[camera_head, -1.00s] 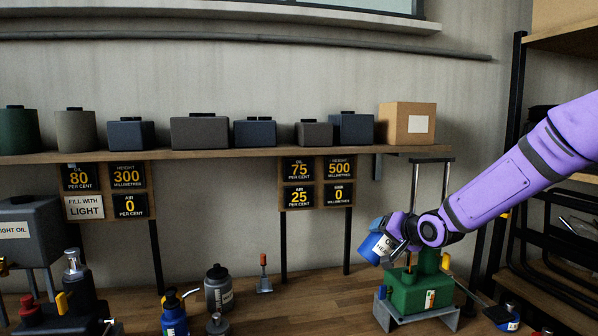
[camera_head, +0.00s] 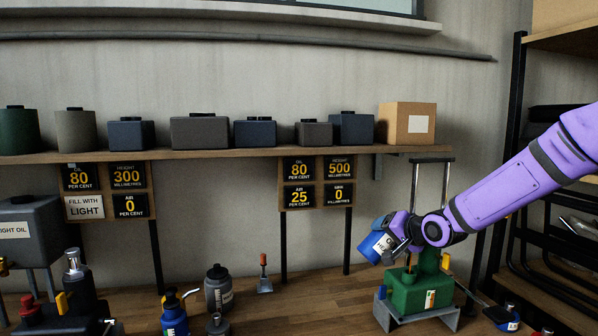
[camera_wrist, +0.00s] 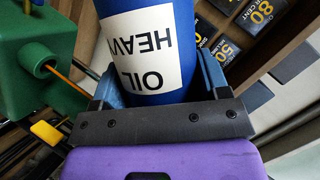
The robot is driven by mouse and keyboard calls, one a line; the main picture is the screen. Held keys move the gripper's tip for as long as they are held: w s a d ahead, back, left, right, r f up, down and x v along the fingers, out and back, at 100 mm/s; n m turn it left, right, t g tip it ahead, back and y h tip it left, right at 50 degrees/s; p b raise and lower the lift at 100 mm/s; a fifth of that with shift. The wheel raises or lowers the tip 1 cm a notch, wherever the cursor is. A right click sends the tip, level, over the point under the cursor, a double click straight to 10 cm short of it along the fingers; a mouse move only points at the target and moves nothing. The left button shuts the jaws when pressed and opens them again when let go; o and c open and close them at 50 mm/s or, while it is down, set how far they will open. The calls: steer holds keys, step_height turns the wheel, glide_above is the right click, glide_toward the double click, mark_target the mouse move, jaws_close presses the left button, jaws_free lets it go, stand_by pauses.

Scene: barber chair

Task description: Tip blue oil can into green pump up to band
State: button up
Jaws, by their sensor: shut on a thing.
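The blue oil can (camera_head: 375,244), its white label reading OIL HEAVY in the wrist view (camera_wrist: 150,45), is tilted above the green pump. My gripper (camera_head: 398,236) is shut on the can, with one jaw on either side of it in the wrist view (camera_wrist: 158,88). The green pump (camera_head: 405,298) stands on a grey bracket on the bench. A round opening on it shows in the wrist view (camera_wrist: 42,62), with a thin orange line at it; I cannot tell whether this is oil or a rod. The can's mouth and the band cannot be made out.
The sign board (camera_head: 316,183) above the bench reads oil 80 per cent, height 500 and air 25. Another blue can (camera_head: 174,316) and a dark bottle (camera_head: 218,288) stand to the left. Bench between bottle and pump is mostly clear. A shelf rack is at right.

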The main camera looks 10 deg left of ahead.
steer(key=shift+a, duration=0.1)
stand_by(0.3)
steer(key=shift+s+a+n, duration=0.1)
steer(key=shift+a+n, duration=0.05)
steer(key=shift+n, duration=0.25)
steer(key=shift+a+f+n+t+h, duration=0.1)
steer(key=shift+f+n+t+h, duration=0.15)
steer(key=shift+n+h, duration=0.5)
steer(key=shift+f+n+t+h, duration=0.35)
steer(key=shift+n+h, duration=0.2)
steer(key=shift+d+f+n+h, duration=0.2)
steer(key=shift+f+n+h, duration=0.1)
steer(key=shift+n, duration=0.2)
steer(key=shift+r, duration=0.1)
steer(key=shift+r, duration=2.4)
